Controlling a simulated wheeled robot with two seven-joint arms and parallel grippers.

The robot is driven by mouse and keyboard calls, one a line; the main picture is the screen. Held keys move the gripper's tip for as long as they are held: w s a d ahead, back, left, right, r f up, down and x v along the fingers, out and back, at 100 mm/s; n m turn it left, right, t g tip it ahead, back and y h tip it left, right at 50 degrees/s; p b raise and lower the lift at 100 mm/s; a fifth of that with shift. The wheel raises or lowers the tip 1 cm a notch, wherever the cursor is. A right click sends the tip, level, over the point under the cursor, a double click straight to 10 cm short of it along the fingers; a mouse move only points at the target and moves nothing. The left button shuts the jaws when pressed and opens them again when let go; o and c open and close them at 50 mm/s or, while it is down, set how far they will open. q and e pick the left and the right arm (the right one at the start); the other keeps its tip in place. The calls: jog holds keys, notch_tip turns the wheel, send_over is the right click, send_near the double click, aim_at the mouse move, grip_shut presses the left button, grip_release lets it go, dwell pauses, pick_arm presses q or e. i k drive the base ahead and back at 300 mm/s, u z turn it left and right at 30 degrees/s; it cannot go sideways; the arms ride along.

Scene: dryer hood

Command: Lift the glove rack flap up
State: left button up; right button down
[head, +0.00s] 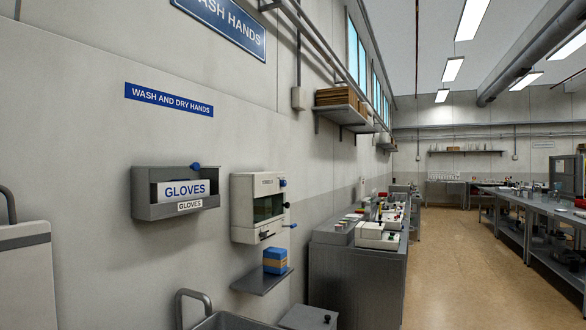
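The glove rack (148,208) is a grey box fixed to the wall left of the middle in the head view. A blue and white box marked GLOVES (184,189) shows inside its open front. A white GLOVES label is on the rack's lower front. A blue knob (196,167) sits at the rack's upper right. I cannot clearly tell which part is the flap or how it stands. Neither of my grippers shows in this view.
A white wall dispenser (258,207) with a dark window and blue knobs hangs to the right. A sink (228,322) is at the bottom. Open floor (455,262) lies at the right.

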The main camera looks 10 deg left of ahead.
aim_at(195, 166)
jog(key=z, duration=0.8)
jog(key=i, duration=3.4)
jog(key=u, duration=3.8)
